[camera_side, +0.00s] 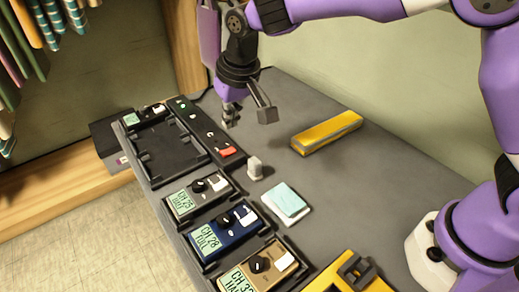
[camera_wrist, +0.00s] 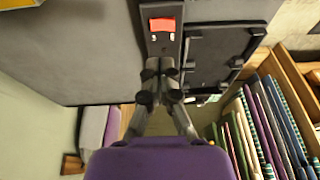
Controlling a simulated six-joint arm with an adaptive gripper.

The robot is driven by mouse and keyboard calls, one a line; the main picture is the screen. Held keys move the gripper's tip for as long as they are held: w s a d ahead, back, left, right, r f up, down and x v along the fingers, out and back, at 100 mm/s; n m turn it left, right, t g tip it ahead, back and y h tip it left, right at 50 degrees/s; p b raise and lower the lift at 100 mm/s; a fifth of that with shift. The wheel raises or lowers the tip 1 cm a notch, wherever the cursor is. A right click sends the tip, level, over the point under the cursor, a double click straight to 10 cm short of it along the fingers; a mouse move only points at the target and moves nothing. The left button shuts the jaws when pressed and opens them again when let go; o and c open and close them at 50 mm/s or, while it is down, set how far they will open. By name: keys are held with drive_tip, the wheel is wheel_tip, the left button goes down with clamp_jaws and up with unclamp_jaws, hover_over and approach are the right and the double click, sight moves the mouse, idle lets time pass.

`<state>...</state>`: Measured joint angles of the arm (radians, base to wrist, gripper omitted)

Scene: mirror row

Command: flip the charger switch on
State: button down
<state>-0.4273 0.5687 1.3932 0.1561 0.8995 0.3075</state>
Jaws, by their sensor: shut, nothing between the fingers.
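The charger (camera_side: 205,130) is a long black strip beside an empty black tray, with small green lights at its far end. Its red rocker switch (camera_side: 227,151) sits at the near end. The switch also shows in the wrist view (camera_wrist: 162,24), with two small pale marks below it. I cannot tell which way the rocker is tipped. My gripper (camera_side: 229,119) points down over the table, to the right of the strip's far half in the side view. In the wrist view its fingertips (camera_wrist: 160,66) are together and empty, overlapping the strip below the red switch.
The black tray (camera_side: 168,149) stands left of the strip. Labelled devices (camera_side: 223,228) line the table's near-left edge. A small grey block (camera_side: 255,167), a pale teal pad (camera_side: 285,201) and a yellow bar (camera_side: 327,132) lie nearby. Hanging clothes (camera_wrist: 267,120) are beyond the table.

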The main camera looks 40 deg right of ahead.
drive_tip(key=d+v, duration=0.1)
drive_tip(key=v, duration=0.6)
drive_tip(key=shift+d+r, duration=0.2)
drive_tip(key=shift+d, duration=0.1)
drive_tip(key=shift+s, duration=0.1)
drive_tip(key=s+d+r+t, duration=0.1)
drive_tip(key=s+d+r, duration=0.3)
drive_tip(key=s+d, duration=0.55)
drive_tip(key=s+d+f+t, duration=0.1)
drive_tip(key=s+d+f, duration=0.3)
drive_tip(key=s, duration=0.5)
drive_tip(key=shift+d, duration=0.25)
drive_tip(key=c, duration=1.6)
unclamp_jaws()
